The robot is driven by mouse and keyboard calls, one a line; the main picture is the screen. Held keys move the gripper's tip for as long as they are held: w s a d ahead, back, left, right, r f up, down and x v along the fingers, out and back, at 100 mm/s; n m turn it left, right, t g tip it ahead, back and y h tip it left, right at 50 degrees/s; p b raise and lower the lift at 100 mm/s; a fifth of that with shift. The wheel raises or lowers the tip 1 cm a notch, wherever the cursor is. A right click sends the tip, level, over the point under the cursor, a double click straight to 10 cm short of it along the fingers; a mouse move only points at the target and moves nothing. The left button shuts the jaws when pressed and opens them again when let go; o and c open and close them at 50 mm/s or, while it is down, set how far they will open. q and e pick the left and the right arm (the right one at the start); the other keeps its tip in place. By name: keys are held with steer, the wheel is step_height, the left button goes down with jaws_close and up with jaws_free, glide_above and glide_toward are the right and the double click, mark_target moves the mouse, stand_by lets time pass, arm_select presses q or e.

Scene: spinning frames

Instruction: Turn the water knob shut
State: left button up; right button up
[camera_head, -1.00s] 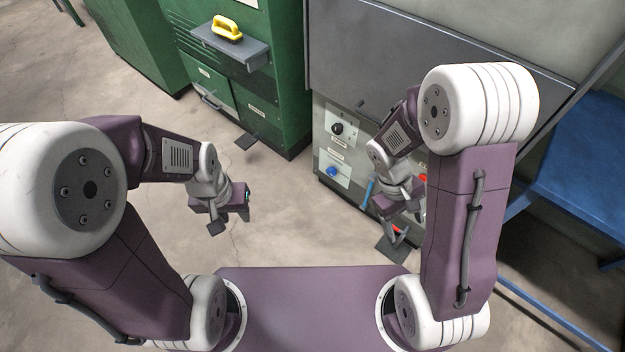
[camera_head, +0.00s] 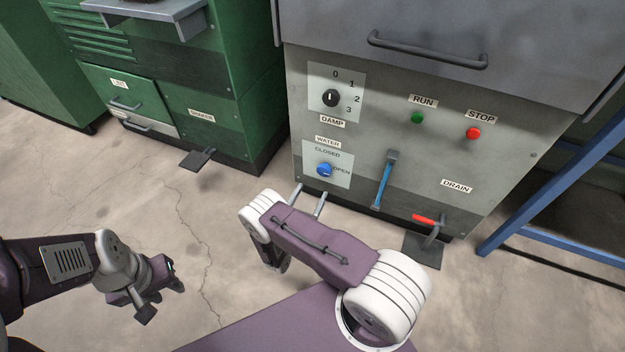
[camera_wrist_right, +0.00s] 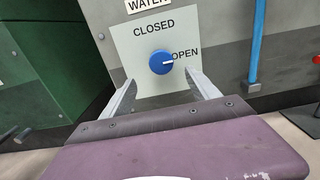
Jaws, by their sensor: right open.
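The blue water knob (camera_head: 325,170) sits on a white plate on the grey machine, under a WATER label, with CLOSED above and OPEN to its right. In the right wrist view the knob (camera_wrist_right: 162,62) has a white mark pointing right, at OPEN. My right gripper (camera_head: 308,198) is open and empty, just below and in front of the plate. In the wrist view its fingers (camera_wrist_right: 161,75) stand left and right of the knob, apart from it. My left gripper (camera_head: 162,299) hangs over the floor at the lower left; its opening is unclear.
A black DAMP dial (camera_head: 331,98) is above the plate. Green RUN (camera_head: 417,118) and red STOP (camera_head: 473,133) buttons are higher. Green cabinets (camera_head: 190,95) stand left.

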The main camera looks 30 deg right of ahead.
mark_target(323, 172)
steer(key=b+x, duration=0.5)
steer(key=x, duration=0.3)
steer(key=shift+w+d+f, duration=0.1)
steer(key=shift+d, duration=0.25)
steer(key=shift+w+d, duration=0.1)
steer(key=shift+w, duration=0.05)
steer(key=c, duration=1.4)
steer(key=shift+o, duration=0.2)
